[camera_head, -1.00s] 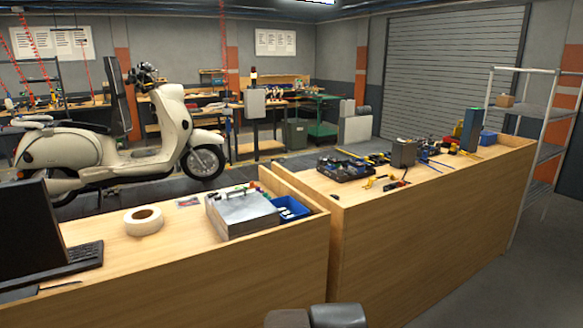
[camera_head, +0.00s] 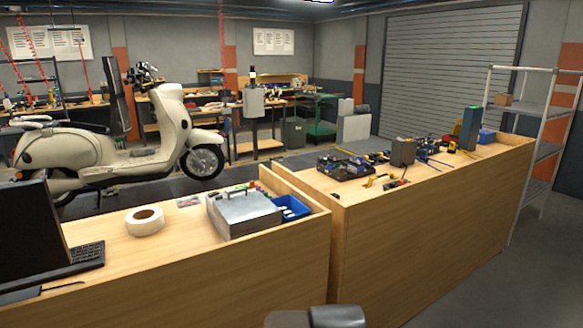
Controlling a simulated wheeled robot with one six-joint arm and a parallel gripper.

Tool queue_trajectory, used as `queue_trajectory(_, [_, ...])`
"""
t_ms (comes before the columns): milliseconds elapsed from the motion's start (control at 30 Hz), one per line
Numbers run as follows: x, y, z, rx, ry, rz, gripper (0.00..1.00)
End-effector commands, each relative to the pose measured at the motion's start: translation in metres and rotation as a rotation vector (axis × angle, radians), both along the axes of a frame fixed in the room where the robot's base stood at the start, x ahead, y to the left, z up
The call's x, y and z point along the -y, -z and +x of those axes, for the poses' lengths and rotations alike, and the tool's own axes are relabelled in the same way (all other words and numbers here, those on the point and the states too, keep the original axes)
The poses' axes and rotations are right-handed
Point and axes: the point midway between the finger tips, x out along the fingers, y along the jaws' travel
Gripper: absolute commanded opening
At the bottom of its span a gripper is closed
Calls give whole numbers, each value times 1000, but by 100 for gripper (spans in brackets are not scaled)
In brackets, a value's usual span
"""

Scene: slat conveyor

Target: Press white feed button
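I cannot make out a white feed button in this view. A grey control box (camera_head: 254,102) stands on a post behind the benches, with a small stack light (camera_head: 252,74) on top; any buttons on it are too small to tell. A cream scooter (camera_head: 110,157) stands to the left of it on the dark slat conveyor (camera_head: 225,184). My gripper is not in view; only dark grey rounded parts of my arm show at the bottom edge, in front of the benches.
A wooden bench (camera_head: 215,280) crosses the near left, holding a tape roll (camera_head: 132,229), a metal case (camera_head: 247,224) and a blue bin (camera_head: 304,206). A second bench (camera_head: 430,220) with tools runs right. Open floor (camera_head: 480,290) lies at right, beside a metal shelf (camera_head: 535,109).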

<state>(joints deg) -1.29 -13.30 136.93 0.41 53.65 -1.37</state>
Motion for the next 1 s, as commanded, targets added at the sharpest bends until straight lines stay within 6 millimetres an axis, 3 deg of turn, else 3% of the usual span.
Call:
queue_trajectory(67, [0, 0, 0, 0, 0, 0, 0])
queue_trajectory(1000, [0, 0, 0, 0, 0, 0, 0])
